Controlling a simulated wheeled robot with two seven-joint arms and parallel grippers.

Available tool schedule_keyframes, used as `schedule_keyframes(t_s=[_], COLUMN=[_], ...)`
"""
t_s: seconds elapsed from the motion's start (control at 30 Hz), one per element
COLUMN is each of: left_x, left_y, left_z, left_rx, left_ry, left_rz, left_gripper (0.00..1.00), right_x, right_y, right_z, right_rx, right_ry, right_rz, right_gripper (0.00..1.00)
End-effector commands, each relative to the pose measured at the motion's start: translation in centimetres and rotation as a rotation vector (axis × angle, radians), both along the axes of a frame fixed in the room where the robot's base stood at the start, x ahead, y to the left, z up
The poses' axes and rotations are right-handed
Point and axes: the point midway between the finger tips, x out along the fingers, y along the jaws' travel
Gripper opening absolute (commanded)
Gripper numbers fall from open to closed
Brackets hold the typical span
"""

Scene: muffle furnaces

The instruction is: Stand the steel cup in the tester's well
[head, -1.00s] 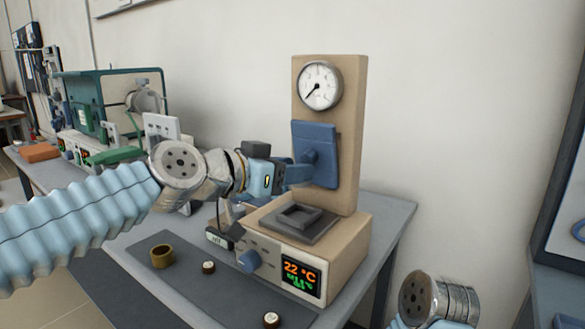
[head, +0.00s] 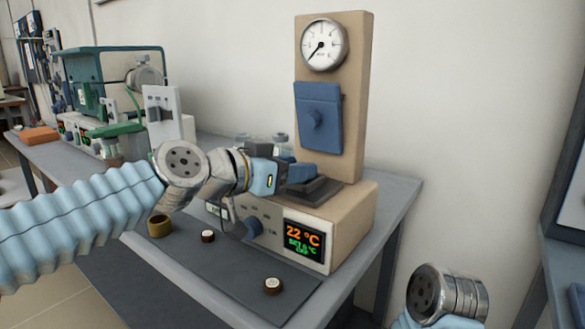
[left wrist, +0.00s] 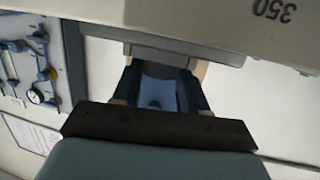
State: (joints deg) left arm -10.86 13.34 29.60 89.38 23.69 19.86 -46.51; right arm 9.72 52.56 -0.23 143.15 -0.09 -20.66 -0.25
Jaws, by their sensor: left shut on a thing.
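The beige tester (head: 345,215) stands on the bench with a dial gauge at its top and a lit panel reading 22 °C. Its well lies inside a dark raised frame (head: 318,192) on the base. My left gripper (head: 302,173) is low at this frame, its fingers covering the well's opening. It is shut on the steel cup, which its fingers hide in the head view. The left wrist view shows the fingers of my left gripper (left wrist: 157,92) around something bluish; the cup is not clear there. I cannot tell whether the cup touches the well. My right gripper is out of view.
A brass-coloured cup (head: 159,226) and two small dark, white-topped pieces (head: 208,236) sit on the grey mat (head: 225,272). A green-cased furnace (head: 112,78) stands farther left.

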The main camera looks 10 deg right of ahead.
Motion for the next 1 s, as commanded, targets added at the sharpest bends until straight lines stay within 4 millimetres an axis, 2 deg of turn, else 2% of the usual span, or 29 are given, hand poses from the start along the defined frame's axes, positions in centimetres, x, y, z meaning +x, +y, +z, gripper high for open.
schedule_keyframes(t_s=[0.17,0.2,0.37,0.73,0.87,1.0], left_x=[0.0,0.0,0.0,-0.3,-1.4,-3.2], left_y=[0.0,0.0,0.0,0.5,2.3,5.1], left_z=[0.1,0.1,0.1,0.0,0.3,0.8], left_rx=[-0.001,-0.001,0.000,0.000,0.000,0.000], left_ry=[-0.001,-0.001,0.000,0.000,-0.004,-0.005], left_rz=[0.000,0.000,0.000,0.001,0.005,0.006], left_gripper=[0.00,0.47,0.72,0.72,0.72,0.72], right_x=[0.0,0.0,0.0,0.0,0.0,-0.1], right_y=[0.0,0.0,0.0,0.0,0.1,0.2], right_z=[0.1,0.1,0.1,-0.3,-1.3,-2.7], right_rx=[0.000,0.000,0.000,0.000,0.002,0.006], right_ry=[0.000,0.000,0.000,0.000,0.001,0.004], right_rz=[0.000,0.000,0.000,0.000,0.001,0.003], right_gripper=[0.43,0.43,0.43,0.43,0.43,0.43])
